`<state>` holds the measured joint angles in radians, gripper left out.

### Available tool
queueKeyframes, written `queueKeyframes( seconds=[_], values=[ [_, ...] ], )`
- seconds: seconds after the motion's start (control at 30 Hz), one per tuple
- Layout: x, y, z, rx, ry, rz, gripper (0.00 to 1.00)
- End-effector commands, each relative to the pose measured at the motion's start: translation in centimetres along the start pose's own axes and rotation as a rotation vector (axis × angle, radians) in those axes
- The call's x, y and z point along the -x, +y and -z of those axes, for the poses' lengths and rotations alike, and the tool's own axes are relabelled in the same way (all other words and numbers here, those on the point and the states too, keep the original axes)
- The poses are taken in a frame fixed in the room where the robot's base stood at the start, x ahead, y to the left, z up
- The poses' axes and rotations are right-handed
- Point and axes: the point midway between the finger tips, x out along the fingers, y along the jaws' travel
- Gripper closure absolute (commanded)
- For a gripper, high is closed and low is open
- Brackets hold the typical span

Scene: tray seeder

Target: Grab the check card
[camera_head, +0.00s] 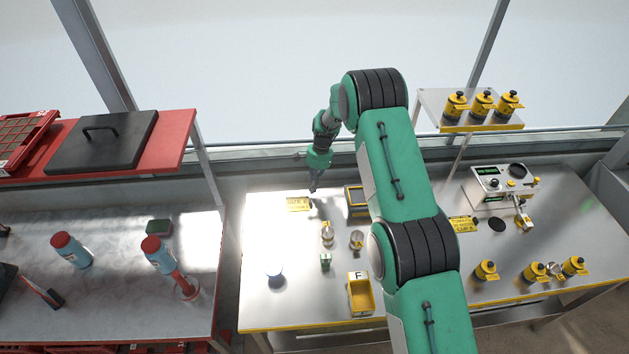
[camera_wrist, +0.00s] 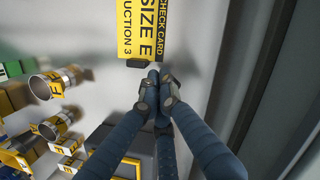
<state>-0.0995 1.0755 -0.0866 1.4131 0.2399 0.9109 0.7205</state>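The check card (camera_wrist: 141,30) is yellow with black print reading "CHECK CARD", "SIZE E" and part of a line ending "UCTION 3". It is at the top of the wrist view, cut off by the frame edge, with a small dark block at its lower edge. In the head view a yellow card (camera_head: 299,204) shows at the left back of the metal table. My gripper (camera_head: 314,189) is just beside and behind it there. In the wrist view my gripper's fingertips (camera_wrist: 157,76) are together just below the card's edge, with nothing visible between them. Contact with the card cannot be told.
Metal cups (camera_head: 327,234), a dark box with yellow trim (camera_head: 356,201), a yellow bin marked F (camera_head: 360,296) and a blue-rimmed cup (camera_head: 274,277) stand nearby on the metal table (camera_head: 300,312). Another yellow card (camera_head: 463,224) lies farther right. A wall rail runs behind.

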Motion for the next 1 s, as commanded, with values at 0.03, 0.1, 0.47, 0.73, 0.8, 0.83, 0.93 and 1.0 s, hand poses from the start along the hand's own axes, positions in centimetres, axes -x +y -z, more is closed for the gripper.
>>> queueKeyframes(
  seconds=[0.03, 0.1, 0.47, 0.73, 0.8, 0.83, 0.93, 1.0],
  values=[
    [-0.6, 0.0, 0.0, 0.0, 0.0, 0.0, 1.0],
    [-1.3, 0.0, 0.0, 0.0, 0.0, -0.001, 1.0],
    [-2.3, 0.0, 0.0, 0.0, 0.0, 0.0, 1.0],
    [-2.4, 0.0, -0.2, 0.0, 0.0, 0.0, 1.0],
    [-2.4, 0.0, -0.5, 0.0, 0.0, 0.0, 1.0],
    [-2.5, 0.0, -0.7, 0.001, 0.0, 0.0, 1.0],
    [-2.7, 0.0, -1.7, 0.0, 0.0, -0.001, 1.0],
    [-2.9, 0.0, -2.6, 0.0, 0.0, -0.001, 1.0]
  ],
)
